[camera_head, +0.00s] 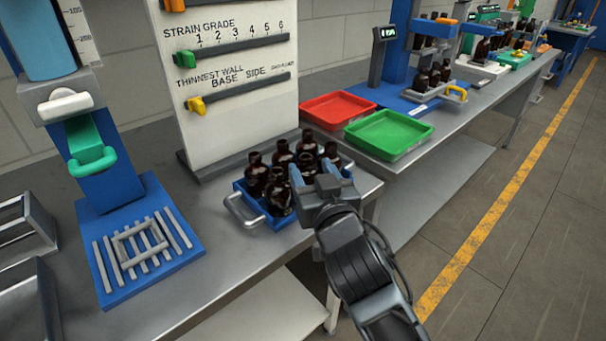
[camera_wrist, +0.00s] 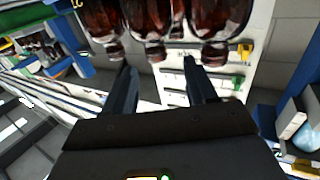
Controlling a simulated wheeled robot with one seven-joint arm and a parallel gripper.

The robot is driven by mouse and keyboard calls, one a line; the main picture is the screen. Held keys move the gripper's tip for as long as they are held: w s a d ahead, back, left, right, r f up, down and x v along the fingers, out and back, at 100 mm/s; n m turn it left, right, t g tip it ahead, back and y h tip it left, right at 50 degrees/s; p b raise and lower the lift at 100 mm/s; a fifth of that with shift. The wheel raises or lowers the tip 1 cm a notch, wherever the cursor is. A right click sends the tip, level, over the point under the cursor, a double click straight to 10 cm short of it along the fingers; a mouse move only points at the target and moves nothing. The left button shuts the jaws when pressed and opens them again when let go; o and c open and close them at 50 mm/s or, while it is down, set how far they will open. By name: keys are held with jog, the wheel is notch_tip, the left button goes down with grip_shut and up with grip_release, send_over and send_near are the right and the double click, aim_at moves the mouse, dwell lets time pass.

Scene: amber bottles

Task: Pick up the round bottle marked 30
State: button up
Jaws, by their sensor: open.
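Several dark amber bottles (camera_head: 279,190) stand close together in a blue tray (camera_head: 246,202) with a grey handle on the metal bench. No number can be read on any of them, so I cannot tell which is marked 30. My gripper (camera_head: 322,175) is at the right side of the tray, in front of the right-hand bottles, and hides part of them. In the wrist view my gripper (camera_wrist: 158,75) is open, with nothing seen between its fingers.
A white panel (camera_head: 235,75) with sliders stands behind the tray. A red tray (camera_head: 337,108) and a green tray (camera_head: 388,134) lie to the right. A blue stand (camera_head: 140,240) is at the left. More bottles (camera_head: 433,76) stand at a farther station. Bare bench lies in front of the tray.

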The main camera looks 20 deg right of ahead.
aim_at(308, 162)
jog(key=w+p, duration=0.1)
jog(key=w, duration=0.1)
jog(key=w+d, duration=0.1)
jog(key=w, duration=0.2)
jog(key=shift+w+f+p, duration=0.2)
jog(key=shift+w+p, duration=0.05)
jog(key=shift+p, duration=0.15)
jog(key=shift+c, duration=0.3)
grip_shut()
